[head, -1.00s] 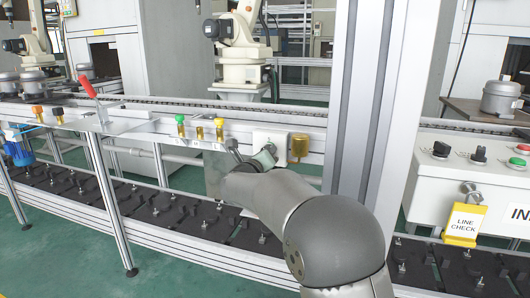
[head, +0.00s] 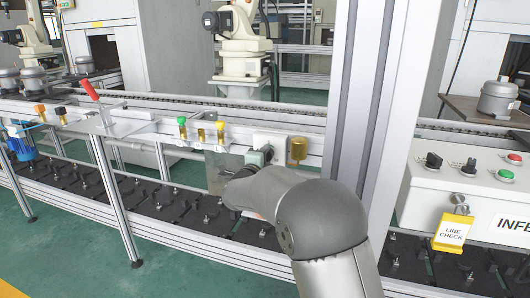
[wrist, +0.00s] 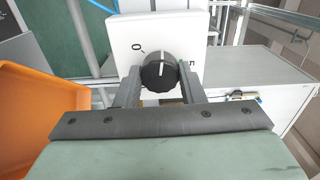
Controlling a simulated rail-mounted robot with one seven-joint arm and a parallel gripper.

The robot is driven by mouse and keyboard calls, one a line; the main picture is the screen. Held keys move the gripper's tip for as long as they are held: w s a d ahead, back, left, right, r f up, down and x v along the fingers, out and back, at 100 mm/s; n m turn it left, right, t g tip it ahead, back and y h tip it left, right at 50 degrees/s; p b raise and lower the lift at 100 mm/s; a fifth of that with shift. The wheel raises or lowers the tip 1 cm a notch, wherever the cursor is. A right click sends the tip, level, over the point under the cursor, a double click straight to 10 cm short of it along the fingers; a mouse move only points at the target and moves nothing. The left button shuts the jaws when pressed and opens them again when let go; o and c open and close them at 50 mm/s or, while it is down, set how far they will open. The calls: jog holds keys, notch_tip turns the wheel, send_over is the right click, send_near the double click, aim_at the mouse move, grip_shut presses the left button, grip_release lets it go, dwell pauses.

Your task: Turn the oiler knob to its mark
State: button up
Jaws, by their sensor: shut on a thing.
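The oiler knob (wrist: 158,77) is round and black with a white pointer line. It sits on a white plate (wrist: 178,27) in the wrist view. The pointer line points nearly straight up, to the right of a "0" printed on the plate. Another label at the right is partly hidden by a finger, with a small green patch near it. My gripper (wrist: 159,82) is shut on the knob, one finger on each side. In the head view, my gripper (head: 262,156) is at the white oiler box (head: 268,138); the knob is hidden there.
A brass cup (head: 298,151) is just right of the oiler box. A tall aluminium post (head: 352,100) is close right of my arm. An orange bin (wrist: 35,115) shows at left in the wrist view.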

jog(key=shift+n+p, duration=3.75)
jog(key=shift+n, duration=1.75)
jog(key=o, duration=1)
jog(key=v, duration=1.7)
jog(key=shift+s, duration=0.25)
